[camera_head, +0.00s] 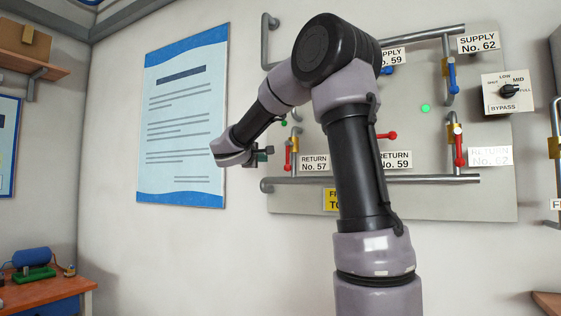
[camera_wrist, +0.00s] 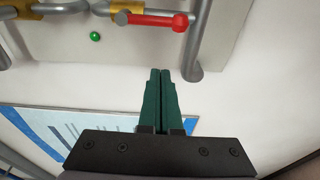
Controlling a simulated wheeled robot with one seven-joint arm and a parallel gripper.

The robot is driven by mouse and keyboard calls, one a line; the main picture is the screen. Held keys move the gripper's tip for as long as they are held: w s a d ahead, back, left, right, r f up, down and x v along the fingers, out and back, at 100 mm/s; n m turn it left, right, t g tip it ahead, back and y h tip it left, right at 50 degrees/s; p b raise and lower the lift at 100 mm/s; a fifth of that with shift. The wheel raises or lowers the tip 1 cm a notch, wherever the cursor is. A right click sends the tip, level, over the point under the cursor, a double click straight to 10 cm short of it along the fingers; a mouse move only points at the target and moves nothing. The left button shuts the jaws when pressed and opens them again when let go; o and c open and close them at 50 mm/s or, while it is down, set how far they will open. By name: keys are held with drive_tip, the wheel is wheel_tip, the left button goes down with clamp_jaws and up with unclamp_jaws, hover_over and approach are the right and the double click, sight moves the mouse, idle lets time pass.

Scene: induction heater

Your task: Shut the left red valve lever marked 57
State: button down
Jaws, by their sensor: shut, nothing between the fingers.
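The red lever (camera_head: 288,158) of the left return valve hangs down along its vertical pipe, beside the sign RETURN No. 57 (camera_head: 314,163). In the wrist view the red lever (camera_wrist: 155,19) lies roughly parallel to the pipe, at the top, with a brass valve body at its left end. My gripper (camera_head: 268,152) is just left of the lever in the head view. In the wrist view its green fingers (camera_wrist: 160,72) are pressed together and empty, with a visible gap between their tips and the lever.
The lower header pipe (camera_head: 370,180) runs below the levers; its end (camera_wrist: 194,72) is close right of my fingertips in the wrist view. The No. 59 red lever (camera_head: 387,136) is horizontal; the No. 62 red lever (camera_head: 459,150) hangs down. A poster (camera_head: 184,120) is left.

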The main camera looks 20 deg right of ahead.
drive_tip(key=shift+w+a+r, duration=0.1)
drive_tip(key=shift+w+a, duration=0.05)
drive_tip(key=x, duration=1)
drive_tip(key=s, duration=0.1)
drive_tip(key=s+d, duration=0.2)
drive_tip(key=shift+s, duration=0.3)
